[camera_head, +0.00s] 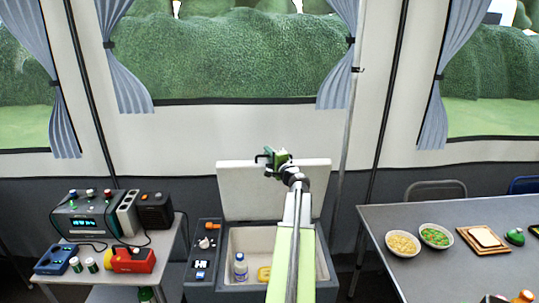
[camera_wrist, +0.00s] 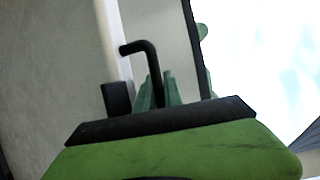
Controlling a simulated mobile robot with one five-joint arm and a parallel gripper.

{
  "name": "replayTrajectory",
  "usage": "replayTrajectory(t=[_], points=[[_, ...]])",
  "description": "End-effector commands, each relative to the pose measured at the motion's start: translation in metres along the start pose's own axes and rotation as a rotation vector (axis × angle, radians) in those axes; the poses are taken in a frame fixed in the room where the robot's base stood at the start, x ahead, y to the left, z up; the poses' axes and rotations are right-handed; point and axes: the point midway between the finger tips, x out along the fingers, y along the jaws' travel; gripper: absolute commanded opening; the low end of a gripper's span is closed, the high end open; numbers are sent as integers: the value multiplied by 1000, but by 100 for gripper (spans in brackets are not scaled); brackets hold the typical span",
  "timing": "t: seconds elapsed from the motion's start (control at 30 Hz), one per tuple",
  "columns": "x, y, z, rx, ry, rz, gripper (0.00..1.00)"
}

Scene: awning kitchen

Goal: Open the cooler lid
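The cooler (camera_head: 226,270) is a grey box with a pale interior, standing in the middle of the head view. Its white lid (camera_head: 237,190) is raised to about upright behind the open box. My gripper (camera_head: 269,157) is at the upper part of the lid, by a dark handle (camera_head: 260,158). In the wrist view, the green fingers of my gripper (camera_wrist: 159,92) are close together around the black bent bar of the handle (camera_wrist: 144,50). The lid's pale edge (camera_wrist: 111,40) runs alongside. My arm hides part of the cooler's inside.
A white-capped bottle (camera_head: 240,267) and a yellow item (camera_head: 264,274) are inside the cooler. A side table (camera_head: 165,262) with devices stands left. A grey table (camera_head: 400,215) with food bowls stands right. A tent wall and pole are behind.

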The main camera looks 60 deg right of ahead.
Motion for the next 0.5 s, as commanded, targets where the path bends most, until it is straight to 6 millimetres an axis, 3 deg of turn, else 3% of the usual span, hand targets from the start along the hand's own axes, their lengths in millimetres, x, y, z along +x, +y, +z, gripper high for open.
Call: replayTrajectory(t=[0.5], points=[[-4, 0, -12, -1, 20, 1, 0]])
